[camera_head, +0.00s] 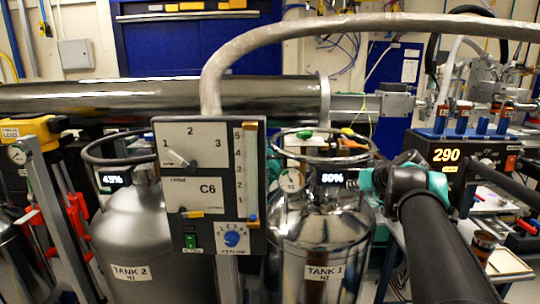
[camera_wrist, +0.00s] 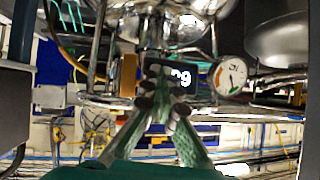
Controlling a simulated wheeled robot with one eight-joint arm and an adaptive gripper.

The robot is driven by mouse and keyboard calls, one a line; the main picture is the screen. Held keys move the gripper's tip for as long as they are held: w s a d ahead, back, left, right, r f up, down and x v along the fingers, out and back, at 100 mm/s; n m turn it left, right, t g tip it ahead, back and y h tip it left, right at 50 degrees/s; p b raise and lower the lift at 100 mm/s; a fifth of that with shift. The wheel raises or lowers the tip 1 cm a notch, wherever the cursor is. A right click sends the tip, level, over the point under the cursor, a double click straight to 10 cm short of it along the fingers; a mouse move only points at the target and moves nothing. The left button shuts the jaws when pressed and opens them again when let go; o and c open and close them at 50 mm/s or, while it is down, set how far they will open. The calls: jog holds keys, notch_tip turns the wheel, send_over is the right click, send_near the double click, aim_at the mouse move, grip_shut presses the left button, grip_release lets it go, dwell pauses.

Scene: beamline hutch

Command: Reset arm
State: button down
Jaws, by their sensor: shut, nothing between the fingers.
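My arm (camera_head: 437,240) reaches in from the lower right in the head view, its wrist end with teal parts beside the right side of TANK 1 (camera_head: 325,245). My gripper (camera_wrist: 162,78) shows in the wrist view, its two green fingers closed together at the tips and empty. The fingertips are in front of a small dark display (camera_wrist: 182,77) near a round gauge (camera_wrist: 230,76). That view appears upside down. In the head view the fingertips are hard to make out, and I cannot tell whether they touch the tank.
TANK 2 (camera_head: 150,240) stands left of TANK 1, with a control panel (camera_head: 208,185) between them. A thick hose (camera_head: 350,27) arches above. A bench with a device reading 290 (camera_head: 446,155) is at right. A large metal pipe (camera_head: 130,95) crosses behind.

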jog(key=s+a+f+g, duration=0.2)
jog(key=s+f, duration=0.2)
jog(key=f, duration=0.5)
jog(key=s+a+f+g+h, duration=0.1)
jog(key=s+f, duration=0.3)
jog(key=f, duration=0.4)
jog(key=s+a+f+g+h, duration=0.1)
jog(key=s+f+g, duration=0.3)
jog(key=f, duration=0.5)
jog(key=shift+s+a+f+m, duration=0.3)
jog(key=shift+a+m, duration=0.1)
jog(key=shift+a, duration=0.4)
